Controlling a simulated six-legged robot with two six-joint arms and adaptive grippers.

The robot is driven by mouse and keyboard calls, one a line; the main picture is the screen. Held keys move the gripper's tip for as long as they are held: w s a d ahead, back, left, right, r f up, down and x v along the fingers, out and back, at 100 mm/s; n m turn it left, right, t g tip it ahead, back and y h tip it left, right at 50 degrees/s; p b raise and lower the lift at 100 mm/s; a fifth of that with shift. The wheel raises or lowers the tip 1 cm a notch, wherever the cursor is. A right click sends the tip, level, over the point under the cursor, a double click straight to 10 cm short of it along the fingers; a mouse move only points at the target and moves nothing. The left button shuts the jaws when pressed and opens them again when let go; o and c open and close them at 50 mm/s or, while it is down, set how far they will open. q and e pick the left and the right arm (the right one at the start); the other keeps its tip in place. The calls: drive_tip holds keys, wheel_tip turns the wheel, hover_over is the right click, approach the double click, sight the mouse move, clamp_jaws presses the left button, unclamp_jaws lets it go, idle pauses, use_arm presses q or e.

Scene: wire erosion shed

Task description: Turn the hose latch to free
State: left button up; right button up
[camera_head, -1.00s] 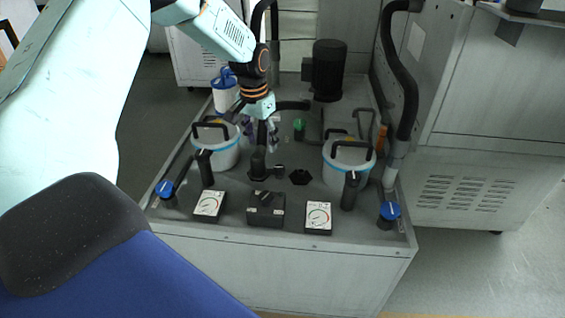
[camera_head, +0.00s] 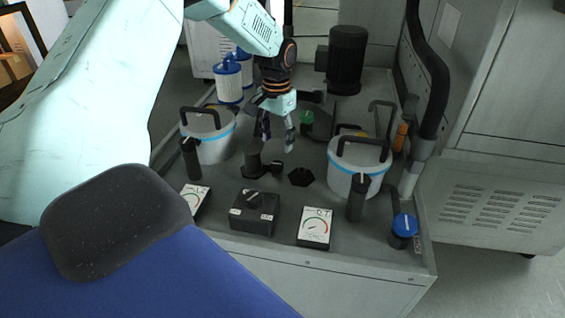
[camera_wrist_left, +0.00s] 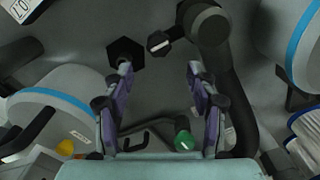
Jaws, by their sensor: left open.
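The hose latch looks to be the small black lever with a pale-marked end (camera_wrist_left: 158,42), beside a round black hose fitting (camera_wrist_left: 208,22) in the left wrist view. In the head view, the latch (camera_head: 277,168) is small and dark, just right of the upright black fitting (camera_head: 253,161). Its exact turn is hard to read. My left gripper (camera_head: 278,142) is open and empty above and behind the latch. In the left wrist view, my left gripper's fingers (camera_wrist_left: 159,72) point towards the latch, which lies between and beyond their tips, apart from them. My right gripper is not in view.
A black hex piece (camera_head: 301,177) lies right of the latch. White lidded canisters (camera_head: 208,148) (camera_head: 356,178) with black handles stand either side. A black selector box (camera_head: 254,214) and dial gauges (camera_head: 314,228) line the front. A green cap (camera_head: 307,118) and black motor (camera_head: 347,60) are behind.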

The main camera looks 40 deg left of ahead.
sight(277, 164)
use_arm(q)
drive_tip(key=shift+s+f, duration=0.15)
drive_tip(key=shift+f, duration=0.25)
wheel_tip(277, 164, down, 6)
drive_tip(key=b, duration=0.2)
drive_tip(key=shift+s+b, duration=0.1)
drive_tip(key=shift+b, duration=0.2)
drive_tip(key=shift+f, duration=0.2)
drive_tip(key=shift+s+d, duration=0.15)
drive_tip(key=c, duration=1.1)
drive_tip(key=shift+c, duration=0.2)
